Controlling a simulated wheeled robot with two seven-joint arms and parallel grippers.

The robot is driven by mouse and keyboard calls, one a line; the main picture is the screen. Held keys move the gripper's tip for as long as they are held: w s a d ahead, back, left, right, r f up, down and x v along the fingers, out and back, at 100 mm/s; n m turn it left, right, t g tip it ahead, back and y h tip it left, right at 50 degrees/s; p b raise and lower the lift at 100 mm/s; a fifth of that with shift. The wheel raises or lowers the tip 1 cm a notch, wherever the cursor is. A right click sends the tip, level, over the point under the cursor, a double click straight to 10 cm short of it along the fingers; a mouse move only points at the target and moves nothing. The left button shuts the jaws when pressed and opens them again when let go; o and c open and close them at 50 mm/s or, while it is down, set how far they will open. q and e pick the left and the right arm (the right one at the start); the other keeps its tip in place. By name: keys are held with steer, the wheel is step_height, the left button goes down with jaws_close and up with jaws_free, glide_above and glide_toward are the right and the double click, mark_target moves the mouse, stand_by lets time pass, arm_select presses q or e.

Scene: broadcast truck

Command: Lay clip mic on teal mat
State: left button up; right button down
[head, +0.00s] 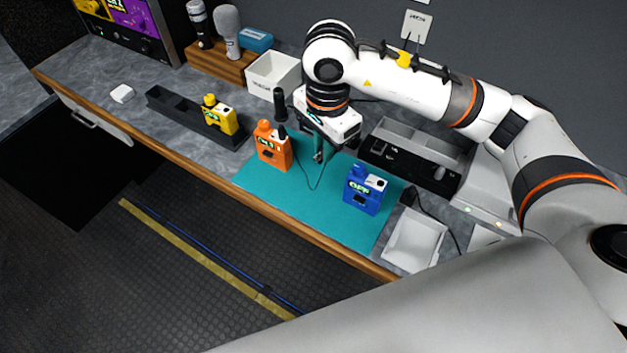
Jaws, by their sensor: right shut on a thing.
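The teal mat (297,203) lies on the counter. An orange pack (273,146) stands at its left side and a blue pack (364,190) at its right. My right gripper (319,157) is over the back of the mat, between the packs, pointing down. It is shut on the clip mic, which is small, dark and mostly hidden at the fingertips. A thin dark cable (313,188) loops from beside the orange pack up towards the fingertips. I cannot tell whether the mic touches the mat. My left gripper is not in view.
A yellow pack (221,118) stands in a black tray (172,108) to the left. A white bin (262,79) is behind the orange pack. A black charger (410,168) and a white tray (414,239) are at the right. The mat's front middle is clear.

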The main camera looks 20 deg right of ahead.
steer(key=m, duration=0.2)
steer(key=f+m, duration=0.1)
steer(key=m, duration=0.2)
steer(key=shift+w+a+f+m, duration=0.2)
steer(key=shift+w+a+m, duration=0.05)
steer(key=shift+a+m, duration=0.05)
steer(key=m, duration=0.3)
steer(key=m+b, duration=0.1)
steer(key=m, duration=2.2)
glide_toward(304, 202)
steer(key=shift+m, duration=0.3)
step_height(304, 202, down, 5)
steer(key=shift+w+f+p, duration=0.15)
steer(key=shift+f+p, duration=0.1)
steer(key=shift+p, duration=0.55)
steer(key=shift+f, duration=0.45)
